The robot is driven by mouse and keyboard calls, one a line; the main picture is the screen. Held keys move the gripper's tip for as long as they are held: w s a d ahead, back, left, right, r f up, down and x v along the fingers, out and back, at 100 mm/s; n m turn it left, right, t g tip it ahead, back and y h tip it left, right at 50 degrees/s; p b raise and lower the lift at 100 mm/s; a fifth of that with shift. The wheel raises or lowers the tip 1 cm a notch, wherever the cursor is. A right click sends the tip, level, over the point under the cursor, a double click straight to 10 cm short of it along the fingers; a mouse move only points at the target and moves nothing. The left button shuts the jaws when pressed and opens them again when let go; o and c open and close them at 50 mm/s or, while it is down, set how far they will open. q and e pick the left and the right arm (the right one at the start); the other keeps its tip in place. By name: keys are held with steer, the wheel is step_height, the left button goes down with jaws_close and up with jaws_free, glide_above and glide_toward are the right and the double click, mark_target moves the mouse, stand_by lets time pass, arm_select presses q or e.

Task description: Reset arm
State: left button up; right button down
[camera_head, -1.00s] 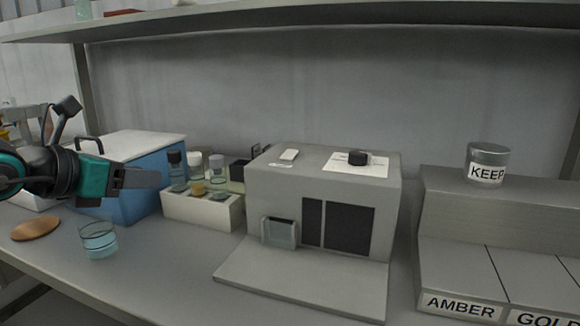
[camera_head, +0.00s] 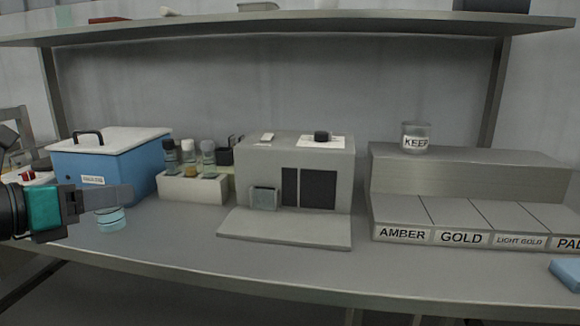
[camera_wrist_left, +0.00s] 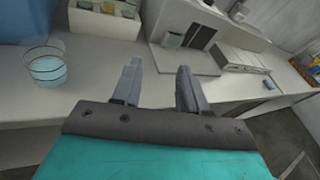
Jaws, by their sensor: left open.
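My left gripper (camera_head: 104,198) comes in from the left edge of the head view, above the bench's left part. In the left wrist view its two fingers (camera_wrist_left: 158,88) are apart with nothing between them. A glass beaker with pale blue liquid (camera_head: 110,219) stands on the bench just beyond the gripper in the head view, partly behind the fingers. It also shows at the left of the left wrist view (camera_wrist_left: 47,68), apart from the fingers. My right gripper is in neither view.
A blue box with a white lid (camera_head: 125,168), a white rack of vials (camera_head: 190,189) and a grey device (camera_head: 268,163) line the bench. A labelled stepped stand (camera_head: 470,184) bears a KEEP jar (camera_head: 415,137). A blue block (camera_head: 566,274) lies far right. The front strip is mostly clear.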

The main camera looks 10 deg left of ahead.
arm_select(q)
steer(key=s+d+r+n+t+h, duration=0.2)
steer(key=d+n+t+h, duration=0.35)
steer(key=n, duration=0.25)
steer(key=s+a+f+n+g+y, duration=0.2)
steer(key=a+f+n+y, duration=0.2)
steer(key=f+n+y, duration=0.75)
steer(key=s+a+f+n+g+y, duration=0.15)
steer(key=a+f+n+y, duration=0.45)
steer(key=n, duration=0.9)
steer(key=s+d+f+n+g+h, duration=0.2)
steer(key=s+d+f+g+h, duration=0.3)
steer(key=s+d+f+g, duration=1)
steer(key=w+d+f+t+h, duration=0.3)
steer(key=w+d+f+t, duration=0.3)
steer(key=w+f+t, duration=0.3)
step_height(320, 180, up, 12)
steer(key=s+a+t+y+p, duration=0.1)
steer(key=s+a+p, duration=0.1)
steer(key=p, duration=1.4)
steer(key=shift+s+a, duration=0.15)
steer(key=shift+a, duration=0.3)
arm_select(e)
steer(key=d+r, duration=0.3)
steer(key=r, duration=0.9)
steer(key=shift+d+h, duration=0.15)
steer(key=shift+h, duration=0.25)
